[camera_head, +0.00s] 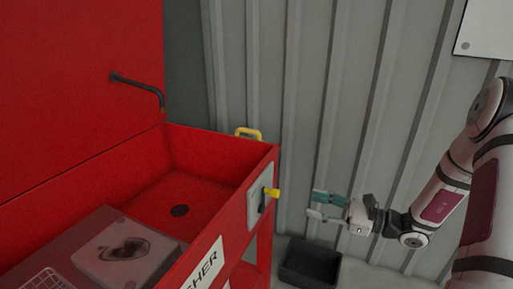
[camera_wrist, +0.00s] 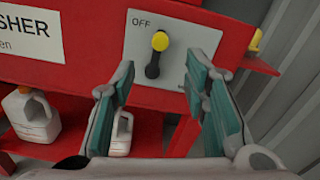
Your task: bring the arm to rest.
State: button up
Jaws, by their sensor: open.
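My gripper (camera_head: 328,205) is open and empty in the head view, held in the air to the right of the red parts washer. In the wrist view its two teal-padded fingers (camera_wrist: 167,100) stand apart, with nothing between them but the washer front behind. Beyond the fingertips is a light switch plate (camera_wrist: 172,45) marked OFF, with a yellow-knobbed lever (camera_wrist: 158,50). The knob sits at the top, near the OFF mark. In the head view the lever's yellow knob (camera_head: 272,193) sticks out from the washer's right end, apart from my gripper.
The red washer (camera_head: 205,155) has an open basin with a dark spout (camera_head: 138,86) above. A yellow handle (camera_head: 248,133) stands at its far rim. A black bin (camera_head: 310,263) is on the floor. White jugs (camera_wrist: 32,115) stand on the lower shelf. A corrugated wall (camera_head: 335,100) closes the back.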

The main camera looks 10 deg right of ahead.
jog(key=s+a+r+n+g, duration=0.7)
jog(key=a+r+n, duration=0.1)
jog(key=a, duration=0.2)
jog(key=s+a+r+n+g+h, duration=0.25)
jog(key=s+n+h, duration=0.25)
jog(key=s, duration=0.4)
jog(key=s+a+r+n+g+h, duration=0.25)
jog(key=s+r+n+h, duration=0.2)
jog(key=s, duration=0.45)
jog(key=s+d+n+t+h, duration=0.3)
jog(key=s+d+n+h, duration=0.25)
jog(key=s, duration=0.25)
notch_tip(320, 180, up, 16)
jog(key=d+t+p, duration=0.1)
jog(key=t+p, duration=0.1)
jog(key=p, duration=1.1)
jog(key=shift+w+t+p, duration=0.15)
jog(key=shift+t+p, duration=0.15)
jog(key=shift+f, duration=0.1)
